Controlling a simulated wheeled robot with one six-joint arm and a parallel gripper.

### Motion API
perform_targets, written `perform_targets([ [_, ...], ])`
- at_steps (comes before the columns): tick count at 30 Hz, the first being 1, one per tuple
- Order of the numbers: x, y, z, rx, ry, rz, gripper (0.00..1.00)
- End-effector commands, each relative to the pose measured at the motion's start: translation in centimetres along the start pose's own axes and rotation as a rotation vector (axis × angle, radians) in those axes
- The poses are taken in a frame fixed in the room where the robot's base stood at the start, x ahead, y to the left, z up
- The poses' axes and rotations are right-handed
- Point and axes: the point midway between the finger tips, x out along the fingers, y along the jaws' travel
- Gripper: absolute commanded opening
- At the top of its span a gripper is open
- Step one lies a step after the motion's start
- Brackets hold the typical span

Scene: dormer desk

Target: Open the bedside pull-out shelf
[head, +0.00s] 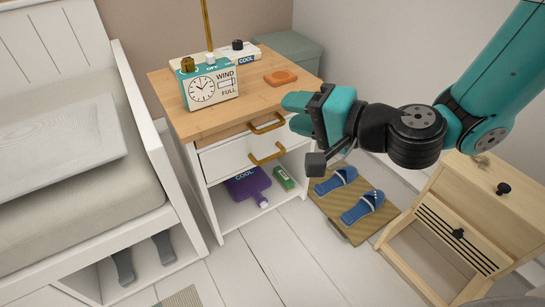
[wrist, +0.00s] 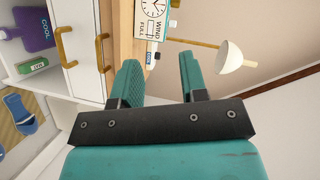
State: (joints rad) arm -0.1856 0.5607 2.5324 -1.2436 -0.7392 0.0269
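The bedside cabinet (head: 205,165) is white with a wooden top. Just under the top is the front of the pull-out shelf, with a brass handle (head: 267,124); the shelf looks pushed in. A second brass handle (head: 267,155) sits on the white drawer front below. Both the shelf handle (wrist: 103,52) and the drawer handle (wrist: 70,42) show in the wrist view, left of the fingers. My gripper (head: 293,113) is open and empty, in front of the cabinet's right end near top height. Its spread fingers (wrist: 160,60) are apart from both handles.
On the cabinet top stand a clock box (head: 210,87), a brass-stemmed lamp and an orange item (head: 281,77). A bed (head: 60,150) is left; slippers (head: 362,206) and a wooden cabinet (head: 470,210) are right.

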Motion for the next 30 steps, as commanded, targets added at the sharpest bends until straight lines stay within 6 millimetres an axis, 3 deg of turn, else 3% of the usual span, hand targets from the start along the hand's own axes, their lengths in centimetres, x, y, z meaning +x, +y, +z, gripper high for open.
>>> perform_targets([
  [1, 1.1, 5.1, -0.1, 0.066, 0.065, 0.006, 0.4],
  [3, 1.7, 8.4, -1.0, 0.143, 0.155, 0.011, 0.4],
  [6, 2.0, 12.2, -2.1, 0.229, 0.26, 0.026, 0.4],
  [9, 2.1, 14.6, -2.8, 0.282, 0.331, 0.04, 0.4],
  [12, 2.0, 15.6, -3.2, 0.309, 0.368, 0.048, 0.4],
  [17, 2.7, 15.3, -3.8, 0.318, 0.379, 0.05, 0.4],
  [30, 8.0, 15.4, -5.7, 0.312, 0.373, 0.05, 0.4],
])
